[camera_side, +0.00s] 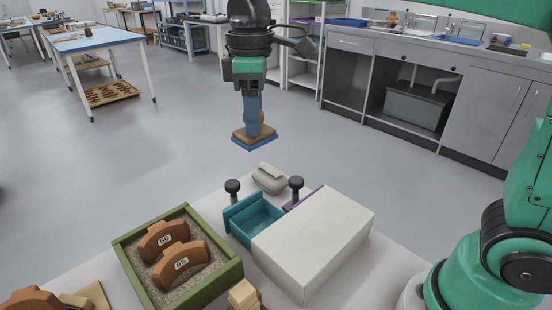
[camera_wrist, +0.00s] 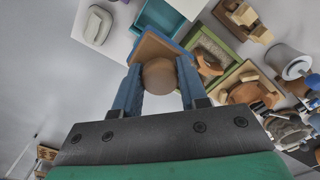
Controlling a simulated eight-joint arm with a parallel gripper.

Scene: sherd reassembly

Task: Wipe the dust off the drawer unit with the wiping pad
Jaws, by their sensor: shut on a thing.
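My gripper (camera_side: 254,118) is shut on the wiping pad (camera_side: 254,137), a brown block with a blue underside, and holds it in the air beyond the table's far edge. In the wrist view, the fingers (camera_wrist: 158,88) grip the pad's round wooden knob, and the pad's brown plate (camera_wrist: 155,47) shows beyond. The drawer unit (camera_side: 318,238) is a white box on the table, apart from the pad. Its teal drawer (camera_side: 255,222) stands open; a purple drawer (camera_side: 303,199) shows partly, with dark knobs in front. Faint marks show on the white top; I cannot tell whether they are dust.
A pale rounded object (camera_side: 269,178) lies by the drawers. A green-rimmed sand tray (camera_side: 225,280) with brown sherds stands left of the unit. Wooden blocks (camera_side: 243,296) and another sherd (camera_side: 32,300) are at the front. The air above the unit is clear.

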